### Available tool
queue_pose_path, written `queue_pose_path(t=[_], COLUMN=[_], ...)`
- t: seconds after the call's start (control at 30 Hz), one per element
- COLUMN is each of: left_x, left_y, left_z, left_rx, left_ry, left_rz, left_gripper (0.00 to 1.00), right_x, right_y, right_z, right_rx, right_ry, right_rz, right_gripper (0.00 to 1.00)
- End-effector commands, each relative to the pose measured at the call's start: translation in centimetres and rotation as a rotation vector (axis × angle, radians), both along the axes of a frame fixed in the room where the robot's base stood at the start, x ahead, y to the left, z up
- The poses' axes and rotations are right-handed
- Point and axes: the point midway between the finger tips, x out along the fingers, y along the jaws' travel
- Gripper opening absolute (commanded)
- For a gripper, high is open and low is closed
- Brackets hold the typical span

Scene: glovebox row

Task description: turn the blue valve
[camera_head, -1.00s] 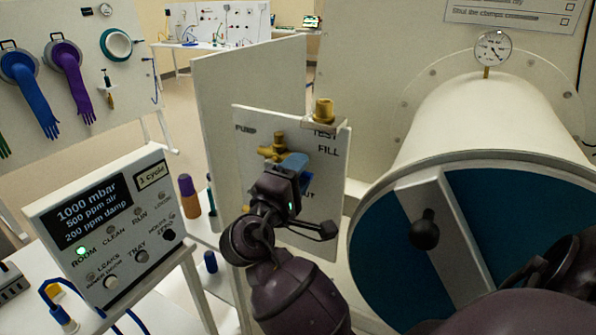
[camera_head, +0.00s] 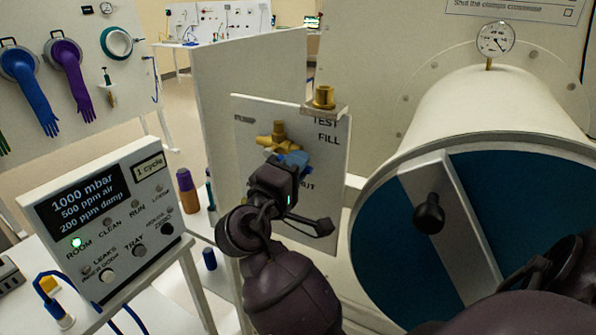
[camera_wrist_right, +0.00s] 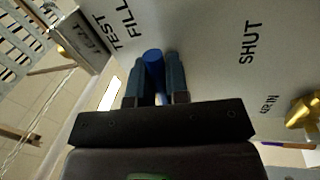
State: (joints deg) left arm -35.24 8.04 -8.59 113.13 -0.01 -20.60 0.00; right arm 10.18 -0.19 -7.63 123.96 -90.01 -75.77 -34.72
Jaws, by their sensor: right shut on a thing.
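The valve is on a white upright panel (camera_head: 333,150) lettered PUMP, TEST, FILL and SHUT. Its brass body (camera_head: 278,138) shows above my right gripper (camera_head: 290,162) in the head view. In the right wrist view my right gripper (camera_wrist_right: 154,70) is shut on the blue valve handle (camera_wrist_right: 153,58), which stands between its two dark blue-grey fingers. The panel lettering FILL and SHUT lies on either side there. In the head view the gripper body hides much of the handle, and the blue fingers and handle are hard to tell apart. My left gripper is not in view.
A brass fitting (camera_head: 323,98) tops the panel. A large chamber with a blue door (camera_head: 395,240) and black knob (camera_head: 429,213) stands close at right, a gauge (camera_head: 495,39) above it. A control box (camera_head: 110,222) reading 1000 mbar and a purple-orange bottle (camera_head: 188,192) are at left.

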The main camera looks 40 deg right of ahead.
Motion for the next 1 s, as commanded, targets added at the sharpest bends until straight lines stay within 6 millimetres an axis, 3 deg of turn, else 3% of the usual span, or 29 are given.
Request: queue_pose_path(t=[0.27,0.63,1.0], left_x=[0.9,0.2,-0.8], left_y=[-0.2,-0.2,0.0], left_z=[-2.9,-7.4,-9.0], left_rx=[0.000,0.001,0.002], left_ry=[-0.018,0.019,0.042], left_rz=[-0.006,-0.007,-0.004], left_gripper=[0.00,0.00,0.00], right_x=[0.3,0.8,1.0], right_y=[0.1,0.3,0.4], right_z=[-1.8,-2.8,-2.9], right_rx=[0.070,0.153,0.186], right_ry=[-0.164,-0.361,-0.445], right_rz=[-0.001,0.000,-0.001], right_gripper=[0.00,0.00,0.00])
